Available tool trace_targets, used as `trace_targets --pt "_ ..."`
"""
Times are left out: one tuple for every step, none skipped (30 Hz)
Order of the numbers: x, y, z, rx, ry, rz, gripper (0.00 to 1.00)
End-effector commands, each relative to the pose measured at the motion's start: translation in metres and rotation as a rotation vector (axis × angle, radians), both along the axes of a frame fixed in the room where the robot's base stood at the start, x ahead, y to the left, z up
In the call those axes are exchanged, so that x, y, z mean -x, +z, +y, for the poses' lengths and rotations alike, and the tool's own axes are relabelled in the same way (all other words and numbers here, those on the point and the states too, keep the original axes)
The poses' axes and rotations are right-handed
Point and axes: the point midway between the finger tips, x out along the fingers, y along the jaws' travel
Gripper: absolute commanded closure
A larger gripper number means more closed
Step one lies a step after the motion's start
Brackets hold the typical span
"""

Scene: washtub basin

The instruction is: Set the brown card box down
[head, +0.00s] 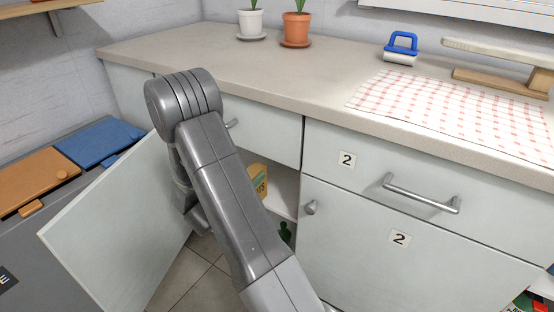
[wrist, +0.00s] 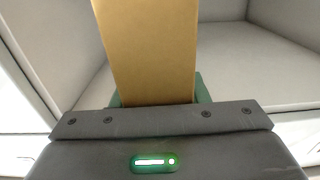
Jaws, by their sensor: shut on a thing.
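The brown card box (wrist: 150,45) rises from between the green fingers of my gripper (wrist: 158,95) in the wrist view. The gripper is shut on it. In the head view a part of the box (head: 260,184) with dark lettering shows inside the open cupboard (head: 284,190), beside my arm. My arm hides my gripper there. In the wrist view pale cupboard walls and a light surface surround the box. I cannot tell whether the box's base touches the shelf.
The open cupboard door (head: 120,230) stands to the left of my arm. A drawer (head: 430,185) and a closed door (head: 400,270), both marked 2, are at right. The counter (head: 200,50) above holds two potted plants, a blue-handled roller (head: 401,48) and a checked cloth (head: 455,115).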

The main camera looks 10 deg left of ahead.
Motion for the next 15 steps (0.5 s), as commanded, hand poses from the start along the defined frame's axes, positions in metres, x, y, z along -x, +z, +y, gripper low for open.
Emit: trace_targets --pt "-0.014 -0.003 -0.007 -0.002 -0.006 -0.002 0.85" --pt "-0.022 -0.003 -0.010 -0.002 -0.007 -0.002 0.85" --pt "-0.032 -0.003 -0.014 -0.002 -0.007 -0.002 0.85" --pt "-0.040 -0.003 -0.016 -0.002 -0.007 -0.002 0.85" --pt "-0.047 -0.003 -0.019 -0.002 -0.006 -0.002 0.85" --pt "-0.057 -0.003 -0.023 -0.001 -0.006 -0.003 0.85" --pt "-0.065 -0.003 -0.026 -0.002 -0.006 -0.002 0.85" --pt "-0.073 -0.003 -0.028 -0.002 -0.005 -0.002 0.85" --pt "-0.083 -0.003 -0.032 -0.001 -0.006 -0.003 0.85" --pt "-0.090 -0.003 -0.035 0.000 -0.005 -0.002 0.85" --pt "-0.098 -0.003 -0.037 -0.001 -0.005 -0.003 0.85" --pt "-0.107 -0.003 -0.040 -0.002 -0.005 -0.002 0.85" --pt "-0.113 -0.003 -0.043 0.000 -0.005 -0.002 0.85" --pt "-0.119 -0.002 -0.045 0.000 -0.004 -0.002 0.85" --pt "-0.125 -0.002 -0.047 -0.001 -0.003 -0.001 0.85"
